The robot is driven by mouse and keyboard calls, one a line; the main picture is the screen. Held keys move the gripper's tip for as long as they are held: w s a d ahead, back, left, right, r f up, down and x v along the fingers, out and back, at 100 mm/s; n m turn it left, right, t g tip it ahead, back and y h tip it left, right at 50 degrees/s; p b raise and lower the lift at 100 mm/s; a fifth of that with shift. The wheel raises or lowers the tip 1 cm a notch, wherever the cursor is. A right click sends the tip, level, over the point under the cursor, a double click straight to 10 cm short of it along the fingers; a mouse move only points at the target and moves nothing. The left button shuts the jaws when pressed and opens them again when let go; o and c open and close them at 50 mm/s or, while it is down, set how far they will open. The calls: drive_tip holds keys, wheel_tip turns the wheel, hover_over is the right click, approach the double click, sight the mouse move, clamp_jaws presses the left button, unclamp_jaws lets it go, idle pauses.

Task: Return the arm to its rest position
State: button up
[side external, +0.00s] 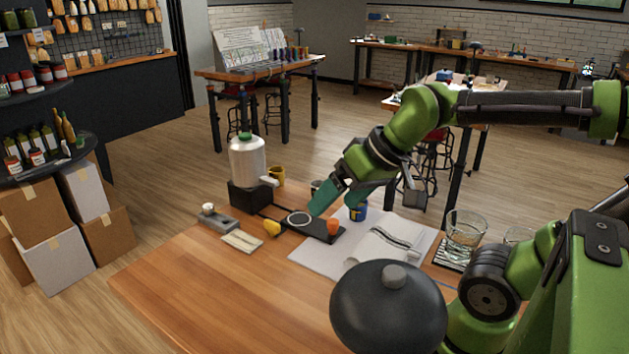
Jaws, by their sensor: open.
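My gripper (334,203) is in the side external view, pointing down and to the left over the far part of the wooden table. Its green fingers are apart, and I see nothing held between them. It is above or just behind a black strip-like tray (314,229) carrying a white ring and a small orange cup (333,227). A blue can (358,211) stands close to the right of the fingers. I cannot tell the exact height of the fingertips. My arm reaches in from the right, with its forearm raised.
A white canister (247,160) on a black base stands left of the gripper, with a yellow mug (277,176) behind it. Glasses (465,232) stand at the right. A dark rounded object (388,312) fills the near foreground. The table's left front (220,300) is clear.

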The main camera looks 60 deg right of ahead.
drive_tip(key=shift+s+a+f+m, duration=0.15)
drive_tip(key=shift+s+a+f, duration=0.05)
drive_tip(key=shift+s+a, duration=0.3)
drive_tip(key=shift+s+a+f+m, duration=0.15)
drive_tip(key=shift+s+a, duration=0.2)
drive_tip(key=shift+s, duration=0.2)
